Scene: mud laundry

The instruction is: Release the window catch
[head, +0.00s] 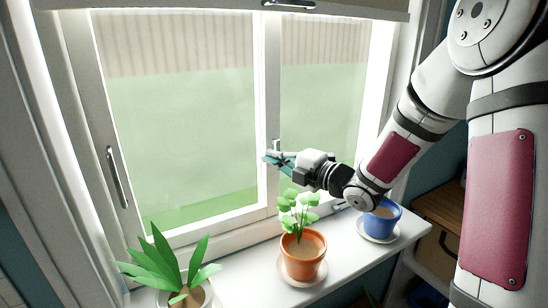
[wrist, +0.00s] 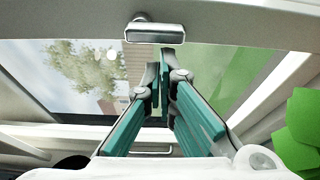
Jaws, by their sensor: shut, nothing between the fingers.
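The window catch (head: 276,146) is a small metal piece on the upright bar between the two window panes. In the wrist view it appears to be the short silver lever (wrist: 154,33) on the pale frame bar, just above the fingertips. My gripper (head: 268,160) is at the upright bar, just below the catch, with its teal fingers pointing left. In the wrist view my gripper (wrist: 160,75) has its fingertips together, with nothing between them. The tips look close to the lever; whether they touch it cannot be told.
A leafy plant in an orange pot (head: 303,258) stands on the sill below my gripper. A blue pot (head: 382,218) is to the right and a spiky plant (head: 165,262) at front left. A long handle (head: 117,177) is on the left frame. A blind (head: 215,6) hangs above.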

